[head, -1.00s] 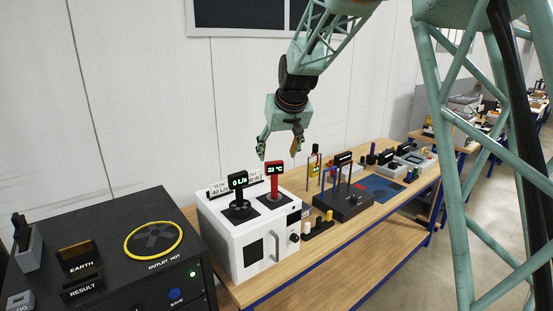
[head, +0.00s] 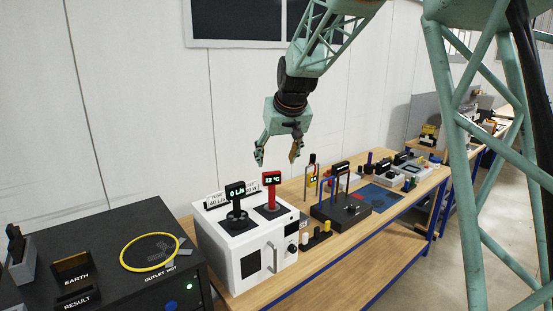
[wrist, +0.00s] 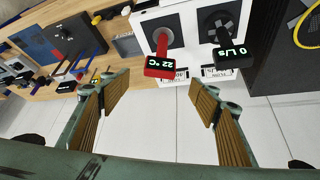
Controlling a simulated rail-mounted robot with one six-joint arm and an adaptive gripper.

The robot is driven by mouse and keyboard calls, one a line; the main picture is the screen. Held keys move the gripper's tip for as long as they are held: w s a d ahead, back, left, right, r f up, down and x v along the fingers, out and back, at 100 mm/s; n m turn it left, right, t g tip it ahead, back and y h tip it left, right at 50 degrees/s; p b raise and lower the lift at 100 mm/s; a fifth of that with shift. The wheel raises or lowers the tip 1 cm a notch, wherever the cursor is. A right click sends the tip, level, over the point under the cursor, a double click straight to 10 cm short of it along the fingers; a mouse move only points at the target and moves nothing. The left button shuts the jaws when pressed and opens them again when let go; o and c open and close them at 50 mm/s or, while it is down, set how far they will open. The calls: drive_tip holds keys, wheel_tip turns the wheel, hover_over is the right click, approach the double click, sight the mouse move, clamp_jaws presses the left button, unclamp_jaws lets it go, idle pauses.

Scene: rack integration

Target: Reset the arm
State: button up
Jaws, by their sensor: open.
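My gripper (head: 278,152) hangs from my arm above the back edge of the bench, in front of the white wall panels. Its two fingers are spread apart with nothing between them. In the wrist view my gripper (wrist: 158,105) also shows open, with tan ribbed pads on the inner faces. Beyond the fingertips stands a red probe with a "22 °C" display (wrist: 160,67), and a black one reading "0 L/s" (wrist: 228,57). The fingers touch neither. In the head view the red display (head: 272,178) and the black display (head: 235,190) stand on the white box (head: 225,250), below my gripper.
A black cabinet (head: 110,290) with a yellow ring (head: 124,262) stands at the left. A black unit with colored tubes (head: 350,213) and a blue mat (head: 380,196) lie on the wooden bench to the right. The air around my gripper is free.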

drive_tip(key=shift+d, duration=0.1)
drive_tip(key=s+d+r+m+b, duration=0.1)
drive_tip(key=s+d+b, duration=0.1)
drive_tip(key=s+d, duration=0.6)
drive_tip(key=s+d+g+h+b, duration=0.1)
drive_tip(key=s+d+b, duration=0.15)
drive_tip(key=s, duration=0.95)
drive_tip(key=s+d+r+m+b, duration=0.1)
drive_tip(key=s+d+b, duration=0.1)
drive_tip(key=s+d, duration=0.6)
drive_tip(key=s+d+f+b, duration=0.2)
drive_tip(key=s+f, duration=0.2)
drive_tip(key=s, duration=0.7)
drive_tip(key=s+d+f+m+b, duration=0.1)
drive_tip(key=s+f, duration=0.3)
drive_tip(key=s, duration=0.8)
drive_tip(key=s+d+f+g+h+b, duration=0.1)
drive_tip(key=s+d+f+b, duration=0.2)
drive_tip(key=s, duration=0.8)
drive_tip(key=shift+s+d+f+m, duration=0.35)
drive_tip(key=shift+d+f+m, duration=0.05)
drive_tip(key=shift+f, duration=0.5)
